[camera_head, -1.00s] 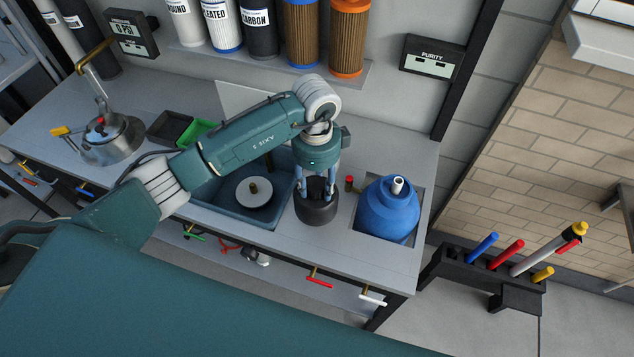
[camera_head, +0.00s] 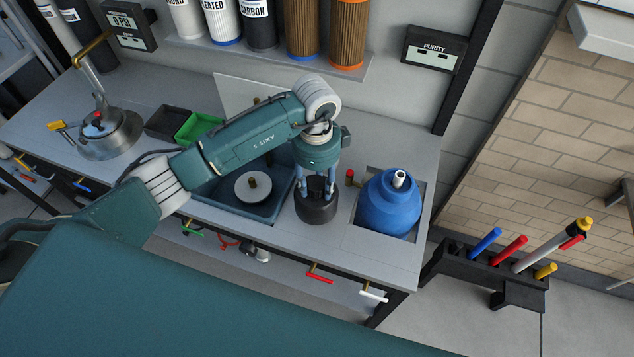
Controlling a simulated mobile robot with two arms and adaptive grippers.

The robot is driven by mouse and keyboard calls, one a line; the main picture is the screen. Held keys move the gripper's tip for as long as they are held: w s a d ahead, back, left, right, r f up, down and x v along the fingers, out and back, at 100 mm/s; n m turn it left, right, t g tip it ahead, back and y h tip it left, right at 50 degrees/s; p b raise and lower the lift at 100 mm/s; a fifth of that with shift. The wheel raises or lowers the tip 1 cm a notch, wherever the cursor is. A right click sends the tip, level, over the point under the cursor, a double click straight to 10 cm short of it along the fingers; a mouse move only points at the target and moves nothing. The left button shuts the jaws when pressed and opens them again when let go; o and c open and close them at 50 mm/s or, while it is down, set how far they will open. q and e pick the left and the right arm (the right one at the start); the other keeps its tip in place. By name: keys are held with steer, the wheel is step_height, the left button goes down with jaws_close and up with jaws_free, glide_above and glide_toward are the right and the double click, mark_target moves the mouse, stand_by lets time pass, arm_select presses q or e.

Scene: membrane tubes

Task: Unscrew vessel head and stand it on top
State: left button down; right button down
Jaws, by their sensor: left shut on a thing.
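The vessel head looks to be the dark, round, black piece (camera_head: 316,210) at the bench's front, between the sink and the blue tank. My left gripper (camera_head: 316,188) points down over it from above, with its fingers shut on its upper part. The fingers hide the top of the black piece. I cannot tell whether it is seated in a vessel or rests on the bench top. My right gripper does not show.
A blue tank (camera_head: 388,205) sits in a cutout to the right, with a small red-topped fitting (camera_head: 350,176) between. A sink (camera_head: 215,214) holding a pale disc (camera_head: 250,186) lies left. Bare bench (camera_head: 385,262) shows in front of the tank. Filter cartridges stand on a shelf behind.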

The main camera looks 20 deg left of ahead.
arm_select(q)
steer(key=shift+a+f+b, duration=0.1)
steer(key=shift+f+b, duration=0.85)
steer(key=shift+f, duration=0.55)
stand_by(1.9)
steer(key=shift+f, duration=0.15)
stand_by(0.6)
steer(key=c, duration=1)
jaws_free()
steer(key=shift+r, duration=0.3)
steer(key=shift+r+p, duration=3.6)
steer(key=shift+r, duration=0.7)
